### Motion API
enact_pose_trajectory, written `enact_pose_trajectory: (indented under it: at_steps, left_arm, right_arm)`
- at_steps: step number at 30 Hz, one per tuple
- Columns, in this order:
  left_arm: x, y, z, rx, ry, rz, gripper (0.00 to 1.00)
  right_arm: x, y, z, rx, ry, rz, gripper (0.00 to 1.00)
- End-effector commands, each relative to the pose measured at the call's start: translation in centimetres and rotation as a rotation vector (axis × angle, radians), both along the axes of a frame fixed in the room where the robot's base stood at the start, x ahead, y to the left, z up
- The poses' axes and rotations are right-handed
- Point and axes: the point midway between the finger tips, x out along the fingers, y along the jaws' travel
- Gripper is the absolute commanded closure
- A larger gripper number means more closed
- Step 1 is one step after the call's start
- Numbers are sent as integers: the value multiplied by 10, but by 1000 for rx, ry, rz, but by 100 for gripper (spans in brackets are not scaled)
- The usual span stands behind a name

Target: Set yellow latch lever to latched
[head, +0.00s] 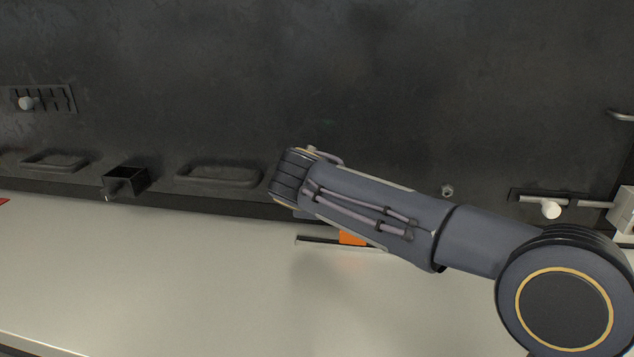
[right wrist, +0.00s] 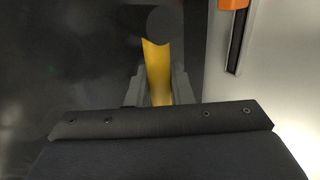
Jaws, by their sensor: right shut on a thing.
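The yellow latch lever (right wrist: 157,72) shows in the right wrist view as a yellow bar with a dark round end at its top. My right gripper (right wrist: 161,88) is shut on it, with a grey finger on each side of the bar. In the head view my right arm comes in from the right and covers both the lever and the gripper. Whether the lever stands at latched cannot be told from these views. My left gripper is not in view.
A dark panel (head: 400,80) stands behind a pale shelf (head: 180,270). An orange block (head: 352,238) sits by a dark slot under my right arm. A white-knobbed bolt (head: 550,208) is at right, a slotted plate (head: 60,98) and a small black box (head: 125,180) at left.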

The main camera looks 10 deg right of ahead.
Motion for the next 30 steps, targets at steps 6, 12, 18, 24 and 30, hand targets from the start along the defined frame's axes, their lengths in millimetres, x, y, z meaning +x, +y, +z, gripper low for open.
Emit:
enact_pose_trajectory:
  at_steps: [6, 12, 18, 24, 30]
  left_arm:
    - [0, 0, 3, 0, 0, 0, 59]
    - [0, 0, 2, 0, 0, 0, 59]
    - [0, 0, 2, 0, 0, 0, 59]
    - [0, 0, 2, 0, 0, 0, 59]
    - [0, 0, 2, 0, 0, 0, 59]
  right_arm:
    - [0, -1, -2, -36, 10, 0, 100]
    - [0, -1, -3, -43, 13, -1, 100]
    - [0, -1, -4, -43, 14, -1, 100]
    - [0, -1, -3, -41, 13, 0, 61]
    - [0, 0, -3, -39, 11, -1, 61]
